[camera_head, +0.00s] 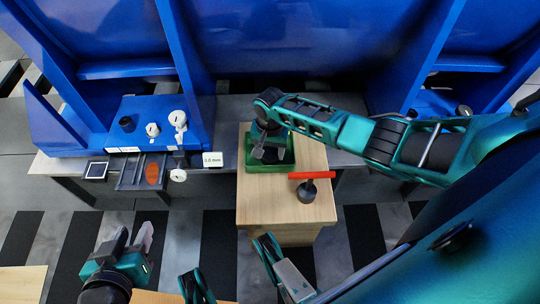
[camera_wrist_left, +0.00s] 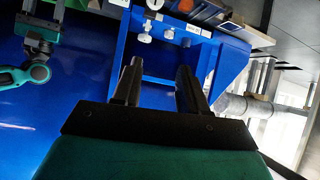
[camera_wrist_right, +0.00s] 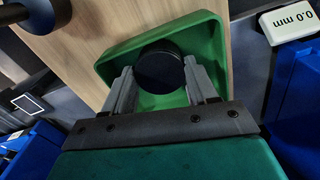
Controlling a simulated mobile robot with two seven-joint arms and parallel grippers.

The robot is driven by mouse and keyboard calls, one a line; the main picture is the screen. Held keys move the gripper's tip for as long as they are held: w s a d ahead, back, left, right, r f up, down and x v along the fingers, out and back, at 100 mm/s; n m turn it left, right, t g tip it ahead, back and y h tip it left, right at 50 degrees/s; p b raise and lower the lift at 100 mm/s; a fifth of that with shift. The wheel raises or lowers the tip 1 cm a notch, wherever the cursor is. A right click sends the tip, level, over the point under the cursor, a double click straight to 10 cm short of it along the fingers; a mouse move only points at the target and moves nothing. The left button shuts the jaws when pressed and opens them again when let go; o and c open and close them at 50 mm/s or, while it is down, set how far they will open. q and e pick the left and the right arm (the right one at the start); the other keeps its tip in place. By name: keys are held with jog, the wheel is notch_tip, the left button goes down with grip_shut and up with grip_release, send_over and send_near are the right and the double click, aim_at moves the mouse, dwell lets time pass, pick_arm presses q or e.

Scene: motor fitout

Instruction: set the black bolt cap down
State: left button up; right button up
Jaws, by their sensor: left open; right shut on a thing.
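The black bolt cap (camera_wrist_right: 160,66) is a dark round piece between the fingers of my right gripper (camera_wrist_right: 159,72), which is shut on it. The cap is inside the outline of a green tray (camera_wrist_right: 212,40), and I cannot tell whether it touches the tray floor. In the head view, my right gripper (camera_head: 268,152) points down over the green tray (camera_head: 256,168) on the wooden table, and the cap is hidden there. My left gripper (camera_head: 134,238) is open and empty, low at the left, away from the tray; its spread fingers show in the left wrist view (camera_wrist_left: 158,88).
A tool with a red bar (camera_head: 312,175) and dark round base stands on the wooden table (camera_head: 262,212), right of the tray. A display box (camera_head: 212,159) reading 0.0 mm is left of it. A blue stand (camera_head: 140,110) holds several small parts. The table's front is clear.

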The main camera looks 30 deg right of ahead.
jog(key=shift+f, duration=1.15)
jog(key=o, duration=1)
pick_arm(q)
jog(key=shift+w+d+f, duration=0.15)
jog(key=shift+d, duration=0.1)
pick_arm(e)
jog(key=shift+r, duration=0.15)
